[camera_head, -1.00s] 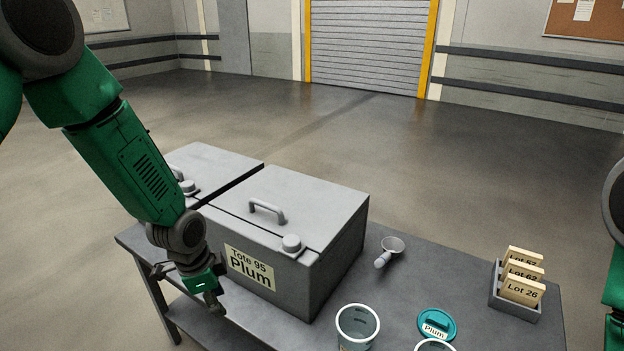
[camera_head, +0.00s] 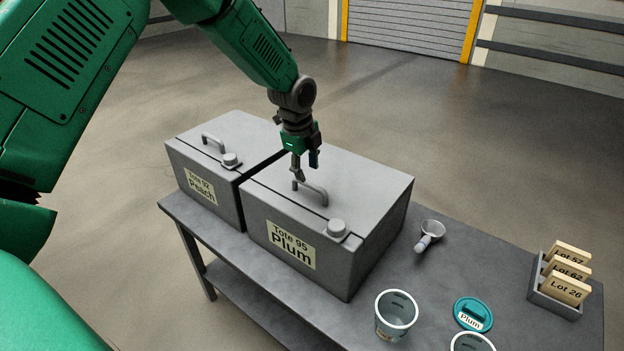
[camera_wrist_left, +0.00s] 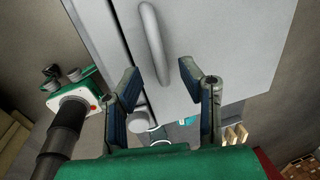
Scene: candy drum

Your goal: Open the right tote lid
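The right tote (camera_head: 330,250) is a grey box labelled "Tote 95 Plum", and its lid (camera_head: 365,185) is shut. The lid handle (camera_head: 318,197) is a grey bar near the lid's left part, and a round knob (camera_head: 337,228) sits at its front edge. My left gripper (camera_head: 305,172) is just above the handle and points down. In the left wrist view, the left gripper (camera_wrist_left: 160,80) is open, and the handle (camera_wrist_left: 152,42) shows beyond and between its fingers, apart from them.
The left tote (camera_head: 205,190), labelled "Tote 92 Peach", stands close beside it with its lid shut. On the table's right are a scoop (camera_head: 430,233), a clear cup (camera_head: 395,315), a teal "Plum" lid (camera_head: 472,313) and a card holder (camera_head: 556,298). Floor beyond is clear.

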